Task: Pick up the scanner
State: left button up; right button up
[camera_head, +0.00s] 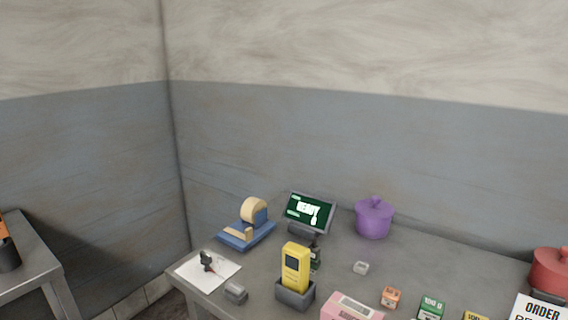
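A yellow handheld device with a dark screen (296,268), which looks like the scanner, stands upright in a dark grey holder (295,297) near the front edge of the grey table (345,262). Its lower end is hidden inside the holder. Neither of my grippers shows in the head view.
A white sheet with a small black object (207,262) lies left. A purple pot (374,218), small boxes (431,307), a pink box (351,308) and a red pot (551,270) stand right.

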aim_at(296, 257)
jog(key=l+z, duration=0.15)
jog(key=z, duration=0.25)
jog(key=k+l+z, duration=0.1)
jog(key=z, duration=0.35)
jog(key=l+z, duration=0.25)
jog(key=z, duration=0.15)
jog(key=u, duration=1.35)
